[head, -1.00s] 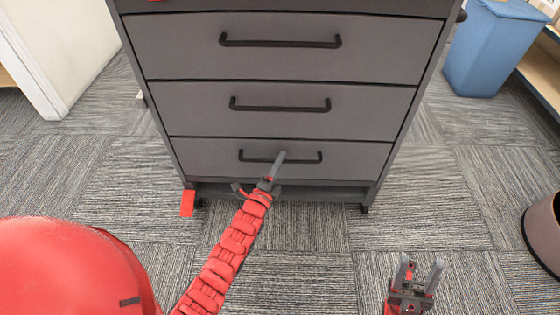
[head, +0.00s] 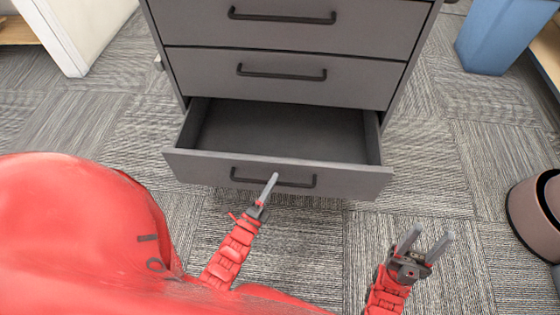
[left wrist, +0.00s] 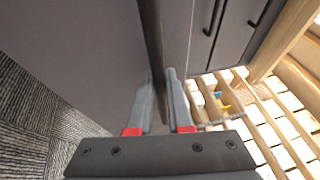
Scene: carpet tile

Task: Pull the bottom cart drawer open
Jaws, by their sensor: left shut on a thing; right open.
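The grey cart (head: 290,75) stands ahead with its bottom drawer (head: 210,168) pulled well out. The inside of that drawer looks empty. Its black bar handle (head: 300,184) is on the drawer front. In the left wrist view the dark handle bar (left wrist: 152,45) runs between the two fingers (left wrist: 160,95). My right gripper (head: 426,243) is open and empty, low on the right, apart from the cart.
Two upper drawers (head: 335,70) are closed. A blue bin (head: 490,35) stands at the back right and a brown round bin (head: 530,215) at the right edge. A white panel (head: 75,35) is at the back left. Carpet right of the drawer is clear.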

